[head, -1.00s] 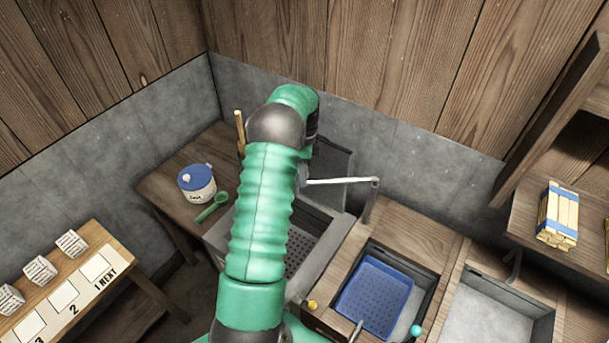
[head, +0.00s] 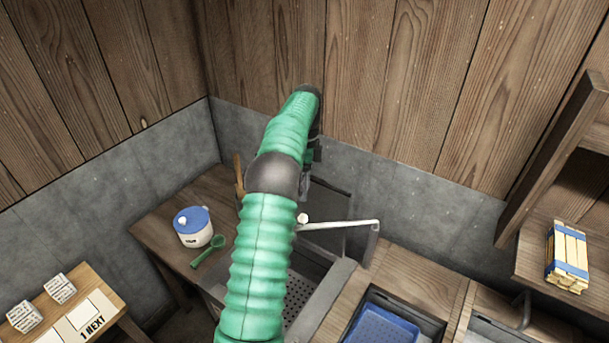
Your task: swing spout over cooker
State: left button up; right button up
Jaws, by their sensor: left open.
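My left gripper (head: 304,190) hangs beyond my green forearm, close to the spout's left end. Its fingers are mostly hidden, and I cannot tell whether they touch the pipe. My right gripper is out of view.
A white pot with a blue lid (head: 194,228) and a green spoon (head: 207,252) are on the wooden table at left. A blue basket (head: 382,328) sits in a basin at lower right. A shelf holds yellow bundles (head: 567,257). Walls close the back and left.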

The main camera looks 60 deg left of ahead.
pick_arm(q)
jog(key=r, duration=0.3)
jog(key=a+r+p, duration=0.1)
jog(key=shift+w+r, duration=0.35)
jog(key=shift+r, duration=0.05)
jog(key=shift+w+d, duration=0.1)
